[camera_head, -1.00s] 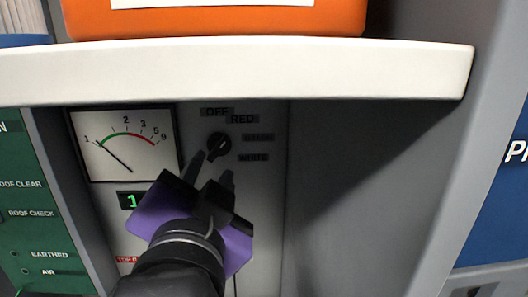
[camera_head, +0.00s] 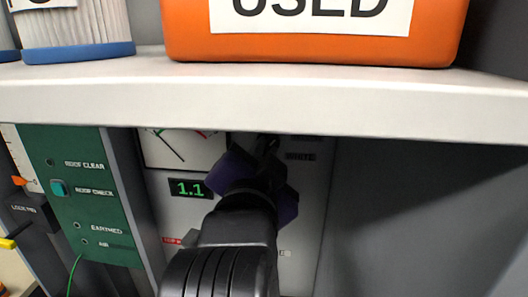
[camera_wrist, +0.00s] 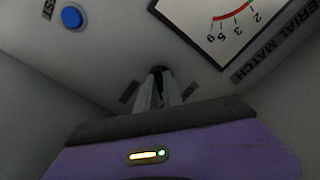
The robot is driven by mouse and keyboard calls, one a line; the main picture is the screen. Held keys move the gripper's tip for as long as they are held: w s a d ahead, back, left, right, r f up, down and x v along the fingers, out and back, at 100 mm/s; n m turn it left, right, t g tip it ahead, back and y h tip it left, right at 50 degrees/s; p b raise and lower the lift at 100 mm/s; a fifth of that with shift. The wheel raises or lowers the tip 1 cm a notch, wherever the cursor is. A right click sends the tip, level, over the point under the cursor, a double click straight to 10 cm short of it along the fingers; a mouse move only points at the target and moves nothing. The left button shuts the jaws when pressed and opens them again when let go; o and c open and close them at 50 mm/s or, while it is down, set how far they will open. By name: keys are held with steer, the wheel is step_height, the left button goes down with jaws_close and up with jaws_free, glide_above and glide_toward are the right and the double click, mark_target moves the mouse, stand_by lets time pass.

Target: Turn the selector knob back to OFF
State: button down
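The selector knob (camera_wrist: 157,70) is a small dark knob on the grey panel, seen at the fingertips in the wrist view. My gripper (camera_wrist: 160,88), with its purple body, has its two grey fingers close together on the knob, one on each side. In the head view my gripper (camera_head: 264,150) reaches under the white shelf, and its body and the shelf edge hide most of the knob. The WHITE label (camera_head: 300,156) shows to the right. The OFF label cannot be read, so the knob's exact setting cannot be told.
The white shelf (camera_head: 400,105) overhangs my gripper closely, with an orange box (camera_head: 190,45) on it. A dial meter (camera_head: 180,150) and a green 1.1 display (camera_head: 190,188) are left of my gripper. A blue button (camera_wrist: 72,17) shows in the wrist view.

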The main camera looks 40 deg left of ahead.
steer(key=shift+n, duration=0.4)
steer(key=n+p, duration=0.2)
steer(key=n, duration=0.2)
steer(key=shift+w+d, duration=0.1)
steer(key=shift+f+n+p, duration=0.1)
steer(key=shift+n+p, duration=0.5)
steer(key=shift+n, duration=1)
steer(key=c, duration=1.5)
jaws_free()
